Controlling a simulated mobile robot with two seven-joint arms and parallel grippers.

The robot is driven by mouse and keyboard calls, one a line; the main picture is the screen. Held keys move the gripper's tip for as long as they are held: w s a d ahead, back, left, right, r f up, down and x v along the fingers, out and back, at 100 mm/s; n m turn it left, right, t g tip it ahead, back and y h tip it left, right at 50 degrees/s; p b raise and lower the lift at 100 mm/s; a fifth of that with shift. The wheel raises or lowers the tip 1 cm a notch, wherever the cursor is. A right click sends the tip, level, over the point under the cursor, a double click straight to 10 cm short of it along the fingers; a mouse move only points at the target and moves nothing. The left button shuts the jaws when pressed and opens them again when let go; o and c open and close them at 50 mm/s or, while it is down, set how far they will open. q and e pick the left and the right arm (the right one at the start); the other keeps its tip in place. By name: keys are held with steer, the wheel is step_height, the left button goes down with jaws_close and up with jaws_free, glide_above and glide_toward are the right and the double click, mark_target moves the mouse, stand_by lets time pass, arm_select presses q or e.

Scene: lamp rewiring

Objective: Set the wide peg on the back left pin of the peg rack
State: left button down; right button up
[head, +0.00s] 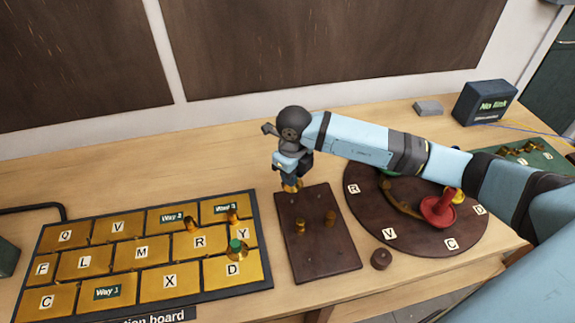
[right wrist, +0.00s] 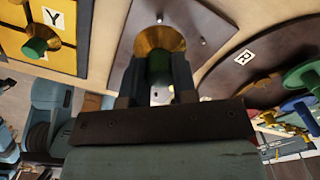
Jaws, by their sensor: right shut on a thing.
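My right gripper (head: 289,176) is shut on the wide peg (head: 291,186), pointing down at the back left corner of the dark brown peg rack (head: 325,257). In the right wrist view the wide peg (right wrist: 157,38) has a broad brass end and a green grip between the fingers (right wrist: 155,78). I cannot tell whether its brass end touches the rack or a pin. Two brass pegs, left (head: 300,226) and right (head: 330,219), stand farther forward on the rack. My left gripper is not in view.
The round brown board (head: 420,240) with a red piece (head: 438,209) is at right, under my arm. A small brown knob (head: 381,259) lies between.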

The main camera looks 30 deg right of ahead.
mark_target(292, 200)
steer(key=shift+f, duration=0.55)
steer(key=shift+f+b, duration=1.8)
steer(key=shift+f, duration=1.05)
steer(key=shift+f+b, duration=0.5)
steer(key=shift+f, duration=0.1)
steer(key=o, duration=1)
steer(key=shift+r, duration=0.1)
step_height(292, 200, up, 14)
steer(key=shift+f+b, duration=0.1)
steer(key=shift+b, duration=0.5)
